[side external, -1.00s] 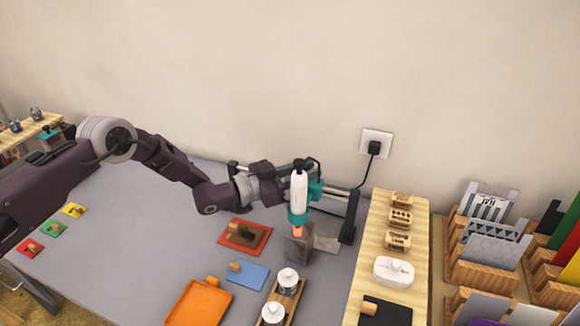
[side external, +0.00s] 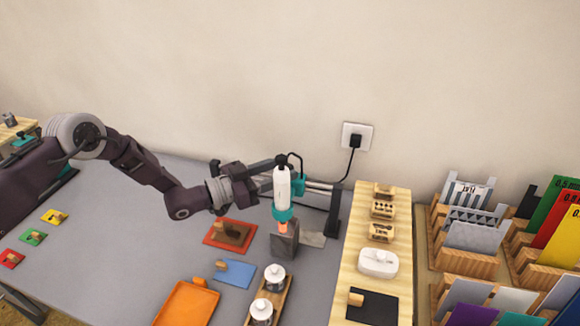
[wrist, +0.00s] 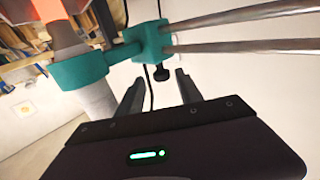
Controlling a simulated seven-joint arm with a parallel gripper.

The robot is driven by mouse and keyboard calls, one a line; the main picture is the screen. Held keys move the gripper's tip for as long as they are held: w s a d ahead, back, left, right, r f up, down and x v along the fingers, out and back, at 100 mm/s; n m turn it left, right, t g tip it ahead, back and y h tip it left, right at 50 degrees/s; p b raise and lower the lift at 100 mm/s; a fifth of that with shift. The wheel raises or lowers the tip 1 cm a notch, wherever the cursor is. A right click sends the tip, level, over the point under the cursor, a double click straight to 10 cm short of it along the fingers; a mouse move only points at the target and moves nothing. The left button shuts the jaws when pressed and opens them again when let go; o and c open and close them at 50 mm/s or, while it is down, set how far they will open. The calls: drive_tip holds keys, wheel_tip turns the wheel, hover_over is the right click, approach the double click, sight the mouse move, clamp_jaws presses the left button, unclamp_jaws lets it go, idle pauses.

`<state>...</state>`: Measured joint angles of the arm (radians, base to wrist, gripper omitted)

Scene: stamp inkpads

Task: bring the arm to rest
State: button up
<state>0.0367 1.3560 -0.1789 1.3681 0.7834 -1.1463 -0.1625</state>
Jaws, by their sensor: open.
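My gripper (side external: 262,178) is above the back of the grey table, just left of a white upright tool (side external: 282,184) in a teal clamp. In the wrist view its two dark fingers (wrist: 158,90) are spread, with only the pale wall and a dark cable between them. Nothing is held. The tool has a glowing orange tip over a grey block (side external: 284,244). The teal clamp (wrist: 80,72) and its metal rods (wrist: 230,20) look close above the fingers in the wrist view. Whether anything touches the gripper I cannot tell.
A red pad (side external: 215,240) with a brown stamp, a blue pad (side external: 238,274) and an orange tray (side external: 185,306) lie in front. Two lidded jars (side external: 274,276) stand beside them. A wooden shelf (side external: 348,270) is at right. The table's left middle is clear.

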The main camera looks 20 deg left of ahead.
drive_tip(key=v, duration=0.4)
drive_tip(key=shift+s+a, duration=0.1)
drive_tip(key=shift+s, duration=0.05)
drive_tip(key=w+a+r+n+y, duration=0.1)
drive_tip(key=a+r+y, duration=0.3)
drive_tip(key=r, duration=0.3)
drive_tip(key=a+r+n+y, duration=0.1)
drive_tip(key=a+r+y, duration=0.25)
drive_tip(key=r, duration=0.35)
drive_tip(key=s+a+r+n+g+y, duration=0.2)
drive_tip(key=s+a+r+y, duration=0.2)
drive_tip(key=s+a+r, duration=0.45)
drive_tip(key=s+a+f+n+g, duration=0.1)
drive_tip(key=s+n+g, duration=0.1)
drive_tip(key=s, duration=1.5)
drive_tip(key=s+a+n+g+y, duration=0.1)
drive_tip(key=s+n+g, duration=0.2)
drive_tip(key=s, duration=1.3)
drive_tip(key=shift+s+a+f, duration=0.3)
drive_tip(key=shift+s+f, duration=0.1)
